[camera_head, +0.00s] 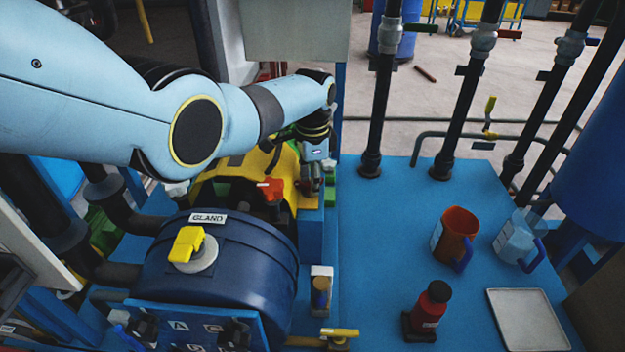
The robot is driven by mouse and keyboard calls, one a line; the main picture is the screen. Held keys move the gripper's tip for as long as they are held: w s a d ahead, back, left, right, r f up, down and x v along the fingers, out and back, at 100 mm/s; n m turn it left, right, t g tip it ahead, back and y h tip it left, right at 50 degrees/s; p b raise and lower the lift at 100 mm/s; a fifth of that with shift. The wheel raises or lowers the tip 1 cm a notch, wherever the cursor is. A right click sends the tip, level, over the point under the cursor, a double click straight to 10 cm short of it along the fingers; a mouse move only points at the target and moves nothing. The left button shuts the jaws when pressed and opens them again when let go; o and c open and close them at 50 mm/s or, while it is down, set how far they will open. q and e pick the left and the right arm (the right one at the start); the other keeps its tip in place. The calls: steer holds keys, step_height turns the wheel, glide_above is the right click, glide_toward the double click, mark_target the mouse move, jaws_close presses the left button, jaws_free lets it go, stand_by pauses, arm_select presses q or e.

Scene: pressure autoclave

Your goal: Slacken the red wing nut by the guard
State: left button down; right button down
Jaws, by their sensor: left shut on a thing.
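A red wing-shaped piece (270,188) stands in front of the yellow guard (222,172), behind the dark blue drum. It looks like a wing nut. My left gripper (312,186) points down at the right end of the guard, to the right of this red piece and apart from it. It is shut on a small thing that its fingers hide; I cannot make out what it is. My right gripper is not in view.
The blue drum (225,262) carries a yellow knob (187,243). A green block (330,196) is close beside the left gripper. Dark pipes rise behind.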

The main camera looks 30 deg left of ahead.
arm_select(q)
steer(key=shift+n, duration=0.3)
steer(key=c, duration=1.5)
jaws_free()
steer(key=shift+r, duration=0.15)
step_height(320, 180, up, 12)
steer(key=shift+f, duration=0.1)
